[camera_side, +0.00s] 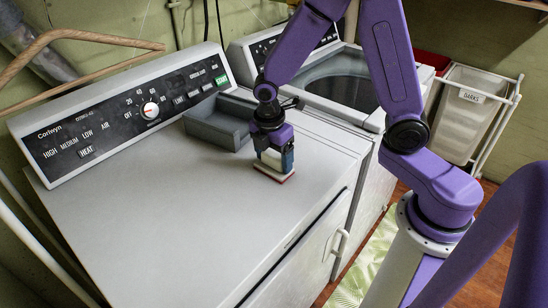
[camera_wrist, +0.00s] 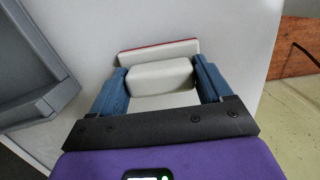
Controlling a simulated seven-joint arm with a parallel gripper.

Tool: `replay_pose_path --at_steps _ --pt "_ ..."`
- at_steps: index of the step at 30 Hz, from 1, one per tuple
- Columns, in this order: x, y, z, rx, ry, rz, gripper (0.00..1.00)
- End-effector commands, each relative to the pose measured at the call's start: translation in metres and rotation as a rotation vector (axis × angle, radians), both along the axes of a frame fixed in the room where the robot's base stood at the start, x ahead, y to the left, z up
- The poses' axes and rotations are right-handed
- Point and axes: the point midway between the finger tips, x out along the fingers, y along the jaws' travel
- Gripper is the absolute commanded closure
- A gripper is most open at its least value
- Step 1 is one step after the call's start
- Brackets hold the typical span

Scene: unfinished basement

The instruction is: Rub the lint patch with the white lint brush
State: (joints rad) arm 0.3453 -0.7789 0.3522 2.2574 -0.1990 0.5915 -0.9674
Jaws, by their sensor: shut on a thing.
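The white lint brush (camera_side: 272,159) is in my gripper (camera_side: 275,153), near the right edge of the white dryer top. Its flat base has a red rim and faces down; I cannot tell whether it touches the top. In the wrist view, the brush's white block (camera_wrist: 160,77) sits between the two blue fingers of my gripper (camera_wrist: 162,82), which are shut on it. The white base plate with its red edge shows just beyond the block. I cannot make out a lint patch in either view; the brush or gripper may hide it.
A grey open tray (camera_side: 215,133) stands left of my gripper, against the dryer's control panel (camera_side: 120,112); it also shows in the wrist view (camera_wrist: 30,65). A washer with an open tub (camera_side: 340,85) stands behind. A white hamper (camera_side: 465,115) is at right. The dryer's front-left top is clear.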

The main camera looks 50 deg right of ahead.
Motion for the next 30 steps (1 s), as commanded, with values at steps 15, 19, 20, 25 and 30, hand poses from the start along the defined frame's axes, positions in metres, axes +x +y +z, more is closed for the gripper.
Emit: replay_pose_path --at_steps 15,19,20,25,30 --pt "0.000 -0.049 0.000 -0.001 0.000 -0.002 0.50" --pt "0.000 -0.061 0.000 -0.001 0.001 -0.002 0.50" --pt "0.000 -0.063 0.000 -0.001 0.001 -0.002 0.50" --pt "-0.001 -0.079 0.000 -0.002 0.002 -0.003 0.50" --pt "0.000 -0.094 0.000 -0.002 0.002 -0.003 0.50"
